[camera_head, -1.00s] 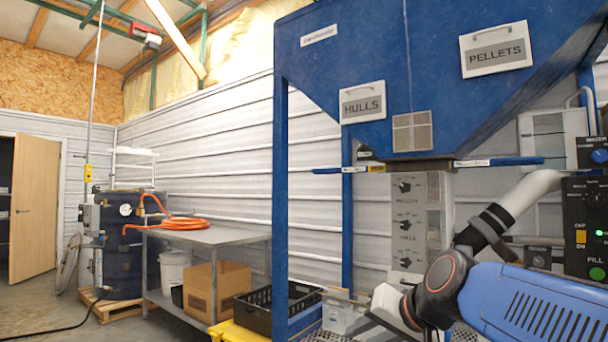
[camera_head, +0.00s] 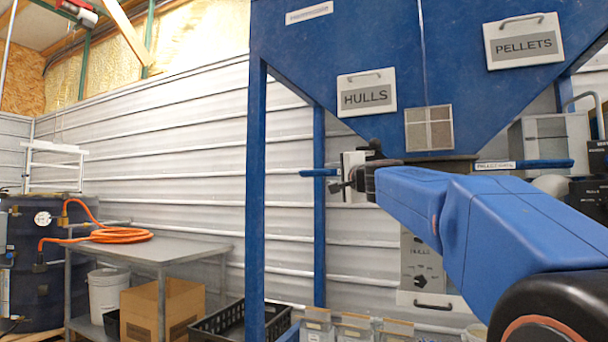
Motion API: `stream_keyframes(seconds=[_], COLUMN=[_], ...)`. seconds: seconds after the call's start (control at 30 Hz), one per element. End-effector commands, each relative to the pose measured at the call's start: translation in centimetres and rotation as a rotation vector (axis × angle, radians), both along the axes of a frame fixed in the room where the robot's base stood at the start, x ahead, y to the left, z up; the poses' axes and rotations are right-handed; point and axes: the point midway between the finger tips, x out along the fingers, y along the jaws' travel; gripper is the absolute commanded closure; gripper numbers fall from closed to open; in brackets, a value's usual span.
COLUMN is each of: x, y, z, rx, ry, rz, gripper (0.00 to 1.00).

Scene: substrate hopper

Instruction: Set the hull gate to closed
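The blue hopper (camera_head: 380,60) carries a HULLS plate (camera_head: 366,93) on its left slope and a PELLETS plate (camera_head: 523,42) on its right. Below the HULLS plate, the blue end of the hull gate handle (camera_head: 314,173) sticks out to the left. My gripper (camera_head: 342,180) is at the handle's right part, small and dark, with my arm reaching in from the right. Whether it touches the handle, and whether its fingers are open, I cannot tell. My arm and gripper hide the rest of the hull gate and its label.
The pellet gate's blue handle (camera_head: 540,164) sticks out right. A blue post (camera_head: 256,200) stands left of my gripper. A metal table (camera_head: 160,247) with an orange hose (camera_head: 122,235) stands left, before the white wall.

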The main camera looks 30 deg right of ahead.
Motion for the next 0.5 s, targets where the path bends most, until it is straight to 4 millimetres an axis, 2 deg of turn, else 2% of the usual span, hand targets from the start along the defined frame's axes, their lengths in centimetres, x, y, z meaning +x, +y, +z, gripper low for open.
stream_keyframes(seconds=[0.5], x=[7.9], y=[-0.8], z=[0.9], rx=[-0.001], ry=[0.003], rz=[0.003], gripper=[0.69])
